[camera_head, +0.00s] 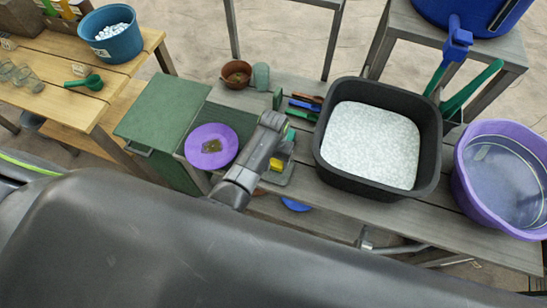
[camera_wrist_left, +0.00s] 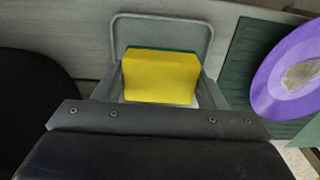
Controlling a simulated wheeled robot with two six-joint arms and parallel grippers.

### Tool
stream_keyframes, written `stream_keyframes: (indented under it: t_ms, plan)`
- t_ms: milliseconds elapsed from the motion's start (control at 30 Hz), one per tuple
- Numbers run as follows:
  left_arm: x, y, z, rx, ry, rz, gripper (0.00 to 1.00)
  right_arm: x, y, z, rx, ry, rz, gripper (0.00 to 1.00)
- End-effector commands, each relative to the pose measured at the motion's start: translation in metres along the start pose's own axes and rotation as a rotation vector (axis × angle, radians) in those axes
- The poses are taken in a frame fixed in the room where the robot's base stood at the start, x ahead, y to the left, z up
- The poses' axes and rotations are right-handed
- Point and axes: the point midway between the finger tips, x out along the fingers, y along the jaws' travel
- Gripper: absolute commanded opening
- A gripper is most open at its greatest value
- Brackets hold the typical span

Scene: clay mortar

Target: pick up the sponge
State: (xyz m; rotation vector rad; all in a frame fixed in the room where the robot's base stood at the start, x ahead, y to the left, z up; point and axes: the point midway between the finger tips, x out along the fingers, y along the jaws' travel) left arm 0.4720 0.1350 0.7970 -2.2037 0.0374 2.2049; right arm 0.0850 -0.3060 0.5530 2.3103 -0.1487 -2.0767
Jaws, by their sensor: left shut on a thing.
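The sponge (camera_wrist_left: 160,78) is a yellow block with a green layer along its far edge. In the left wrist view it sits between the two fingers of my left gripper (camera_wrist_left: 161,88), which is shut on it. In the head view a small yellow part of the sponge (camera_head: 276,164) shows beside my left wrist, which hides much of the gripper. A small grey tray (camera_wrist_left: 205,45) lies under and behind the sponge; I cannot tell whether the sponge still touches it. My right gripper is not in view.
A black tub (camera_head: 430,150) of white material stands right of the tray, with a purple basin (camera_head: 465,190) beyond. Tools (camera_head: 305,104) and a brown pot (camera_head: 237,72) lie behind.

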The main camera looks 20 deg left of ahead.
Motion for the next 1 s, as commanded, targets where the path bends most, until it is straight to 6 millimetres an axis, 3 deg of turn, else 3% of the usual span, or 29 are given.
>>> stream_keyframes:
  t_ms: [33,500,567,800,1000]
  plan:
    - [-0.016,0.000,0.000,0.000,0.000,0.000,0.43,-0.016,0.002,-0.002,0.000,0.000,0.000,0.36]
    - [-0.093,0.000,0.000,0.000,0.001,0.000,0.43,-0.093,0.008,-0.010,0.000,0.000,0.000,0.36]
    - [-0.096,0.001,-0.002,-0.001,0.005,0.001,0.43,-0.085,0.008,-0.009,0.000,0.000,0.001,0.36]
    - [-0.130,0.000,-0.001,0.000,0.003,0.001,0.43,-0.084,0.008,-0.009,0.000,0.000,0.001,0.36]
    - [-0.142,0.000,-0.001,0.000,0.001,0.000,0.43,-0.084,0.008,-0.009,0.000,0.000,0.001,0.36]
